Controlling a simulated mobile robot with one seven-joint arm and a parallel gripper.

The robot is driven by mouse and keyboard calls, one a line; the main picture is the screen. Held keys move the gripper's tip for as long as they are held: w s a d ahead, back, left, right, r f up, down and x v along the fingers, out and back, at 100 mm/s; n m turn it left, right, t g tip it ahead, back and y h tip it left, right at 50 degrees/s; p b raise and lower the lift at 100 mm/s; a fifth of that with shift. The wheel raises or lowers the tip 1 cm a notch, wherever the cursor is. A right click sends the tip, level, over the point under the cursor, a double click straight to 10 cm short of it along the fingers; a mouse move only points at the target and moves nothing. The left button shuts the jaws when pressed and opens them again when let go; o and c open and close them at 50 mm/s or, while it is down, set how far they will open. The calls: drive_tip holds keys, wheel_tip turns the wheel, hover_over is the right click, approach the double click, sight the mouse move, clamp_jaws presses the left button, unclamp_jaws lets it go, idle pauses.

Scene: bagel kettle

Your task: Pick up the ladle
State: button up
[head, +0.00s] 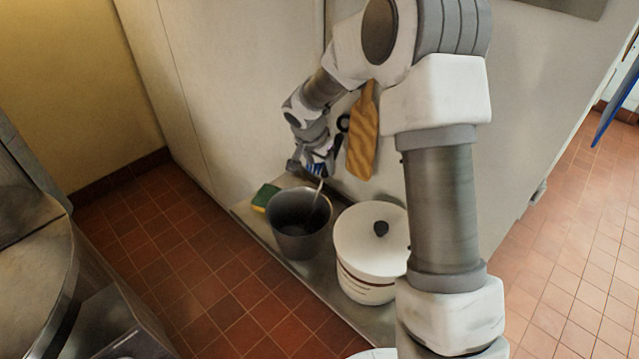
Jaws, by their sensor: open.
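The ladle (317,197) stands tilted in a dark grey pot (290,250). Its thin handle rises above the rim, and its lower end is hidden inside the pot. My gripper (318,173) is open and points down at the top of the handle, just above the pot's back rim. The fingers are small in the picture, and I cannot tell whether they touch the handle or stand around it.
A white lidded pot (365,285) with a black knob stands right of the dark pot on a low metal shelf (325,290). A wooden paddle (362,140) hangs behind. A green and yellow sponge (265,197) lies left. Open tiled floor (190,260) lies in front.

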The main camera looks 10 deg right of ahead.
sight(325, 172)
drive_tip(key=shift+d+p+x, duration=0.1)
drive_tip(key=shift+p+x, duration=0.3)
drive_tip(key=shift+x, duration=0.95)
drive_tip(key=shift+d+p+x, duration=0.15)
drive_tip(key=shift+p+x, duration=0.2)
drive_tip(key=shift+x, duration=1.05)
drive_tip(key=shift+s, duration=0.2)
drive_tip(key=shift+c, duration=0.3)
drive_tip(key=shift+r, duration=0.1)
clamp_jaws()
